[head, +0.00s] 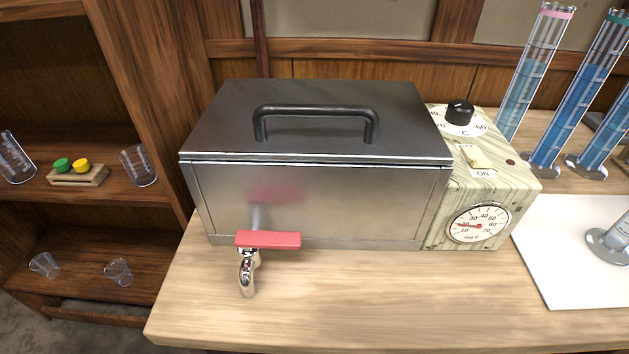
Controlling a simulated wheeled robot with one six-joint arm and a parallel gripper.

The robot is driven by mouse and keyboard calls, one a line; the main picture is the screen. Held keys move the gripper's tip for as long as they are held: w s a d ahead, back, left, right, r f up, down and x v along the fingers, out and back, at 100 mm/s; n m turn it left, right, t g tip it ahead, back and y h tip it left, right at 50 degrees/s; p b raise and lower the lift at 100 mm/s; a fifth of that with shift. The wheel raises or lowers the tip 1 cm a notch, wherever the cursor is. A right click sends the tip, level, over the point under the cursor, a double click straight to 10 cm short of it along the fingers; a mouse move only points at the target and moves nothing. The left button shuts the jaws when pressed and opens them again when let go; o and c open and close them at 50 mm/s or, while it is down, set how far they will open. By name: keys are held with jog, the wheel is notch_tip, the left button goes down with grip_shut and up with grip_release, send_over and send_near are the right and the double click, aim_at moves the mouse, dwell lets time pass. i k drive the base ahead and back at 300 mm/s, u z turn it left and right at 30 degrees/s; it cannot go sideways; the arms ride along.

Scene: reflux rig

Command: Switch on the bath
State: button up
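The bath (310,200) is a steel box with a dark lid (230,115) and a black handle on top. The lid is shut. A tap (247,272) with a red lever sticks out at its front left. A marbled control box (515,185) is joined to its right side. On the box's top are a black temperature knob (460,112), a cream switch (475,157) beside an "ON" label, and a small dark red lamp (511,162) that looks unlit. A round gauge (479,223) on the front has its red needle at the low left end. My gripper is not in view.
Tall cylinders with blue liquid (567,95) stand right of the control box. A white sheet (565,270) with a glass piece (612,240) lies at right. Shelves at left hold glasses (139,165) and a small stopper block (78,178). The bench front (370,305) is clear.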

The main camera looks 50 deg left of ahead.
aim_at(474, 155)
jog(key=u, duration=1.45)
jog(key=k, duration=0.5)
jog(key=u, duration=0.1)
